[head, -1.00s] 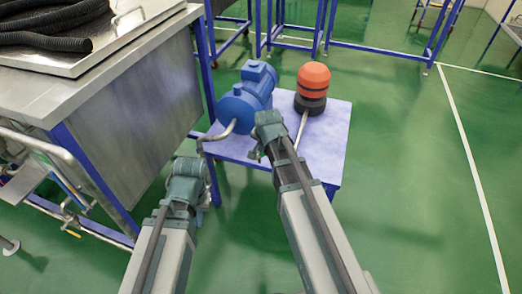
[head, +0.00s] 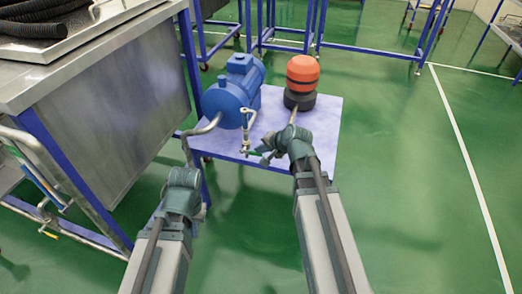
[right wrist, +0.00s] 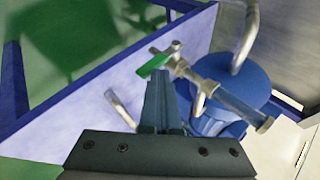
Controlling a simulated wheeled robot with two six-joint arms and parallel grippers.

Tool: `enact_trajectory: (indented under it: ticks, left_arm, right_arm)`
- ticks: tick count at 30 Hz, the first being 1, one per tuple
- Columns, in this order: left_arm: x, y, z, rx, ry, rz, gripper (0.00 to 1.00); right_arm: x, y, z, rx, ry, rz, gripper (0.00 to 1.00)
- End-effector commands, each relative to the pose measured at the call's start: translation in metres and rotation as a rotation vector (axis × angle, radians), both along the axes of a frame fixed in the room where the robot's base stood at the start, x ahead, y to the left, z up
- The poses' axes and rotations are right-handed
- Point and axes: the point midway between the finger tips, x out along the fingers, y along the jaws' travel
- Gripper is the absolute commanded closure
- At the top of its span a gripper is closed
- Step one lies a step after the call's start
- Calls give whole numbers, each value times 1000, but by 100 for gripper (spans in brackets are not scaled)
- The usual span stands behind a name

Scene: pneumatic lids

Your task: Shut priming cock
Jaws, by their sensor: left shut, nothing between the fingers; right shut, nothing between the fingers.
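The priming cock is a small metal valve with a green lever (head: 254,153), on thin silvery pipework in front of the blue pump (head: 228,98). In the right wrist view the green lever (right wrist: 153,66) sticks out to the left of the metal valve body (right wrist: 172,54). My right gripper (head: 270,152) is beside the cock; in its wrist view the closed, empty fingers (right wrist: 158,82) end just below the lever. I cannot tell whether they touch it. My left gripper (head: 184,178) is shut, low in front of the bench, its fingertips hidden.
The pump stands on a pale bench (head: 322,128) beside an orange and black round unit (head: 302,78). A bent pipe (head: 190,140) runs off the bench's left side. A steel tank (head: 105,120) stands at left. Green floor (head: 405,190) is open at right.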

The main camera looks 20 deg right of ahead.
Motion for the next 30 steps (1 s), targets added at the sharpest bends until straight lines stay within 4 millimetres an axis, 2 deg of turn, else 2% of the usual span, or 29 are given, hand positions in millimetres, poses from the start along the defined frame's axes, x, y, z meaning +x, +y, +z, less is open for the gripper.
enact_trajectory:
  ticks: [12, 30]
  left_arm:
    - [0, 0, -11, 2, -1, 0, 100]
    - [0, 1, -11, 2, -1, 0, 100]
  right_arm:
    - [-1, -1, -12, -4, 6, 1, 100]
    - [-2, -2, -13, -5, 7, 1, 100]
